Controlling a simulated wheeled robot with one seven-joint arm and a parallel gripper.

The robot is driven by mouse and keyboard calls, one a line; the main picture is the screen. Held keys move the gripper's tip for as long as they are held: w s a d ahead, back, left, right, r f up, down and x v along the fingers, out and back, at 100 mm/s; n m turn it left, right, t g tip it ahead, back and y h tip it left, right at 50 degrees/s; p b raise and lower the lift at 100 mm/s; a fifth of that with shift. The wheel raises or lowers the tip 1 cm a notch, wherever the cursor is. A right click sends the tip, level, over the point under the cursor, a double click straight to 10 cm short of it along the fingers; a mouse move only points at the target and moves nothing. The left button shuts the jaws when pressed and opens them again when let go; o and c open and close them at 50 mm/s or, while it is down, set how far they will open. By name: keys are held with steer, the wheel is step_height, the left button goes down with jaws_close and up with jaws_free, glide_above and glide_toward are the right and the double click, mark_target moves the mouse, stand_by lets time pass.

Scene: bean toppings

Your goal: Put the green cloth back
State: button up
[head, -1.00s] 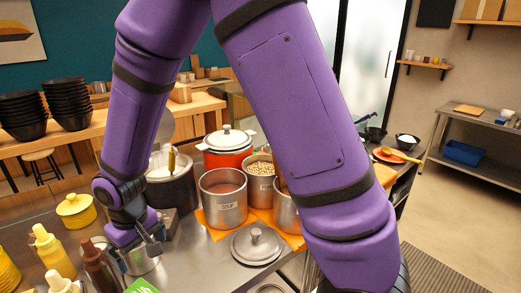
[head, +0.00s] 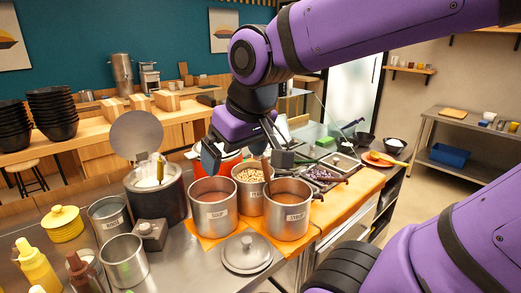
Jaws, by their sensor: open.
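My gripper (head: 248,160) is open, its fingers spread apart, above the beans pot and the rear of the steel pots in the head view. Nothing shows between its fingers.
A soup pot (head: 213,212), a beans pot (head: 251,190) and another labelled pot (head: 287,213) stand on an orange mat (head: 208,243). A steel lid (head: 246,254) lies in front. An empty-looking steel pot (head: 124,262) and bottles (head: 36,265) stand left. Topping trays (head: 325,172) are right.

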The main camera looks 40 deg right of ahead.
steer(key=shift+m+t, duration=0.3)
steer(key=s, duration=0.1)
steer(key=s+d+r, duration=0.1)
steer(key=s, duration=0.1)
steer(key=s+d, duration=0.1)
steer(key=shift+s+r, duration=0.15)
steer(key=shift+s, duration=0.15)
stand_by(0.7)
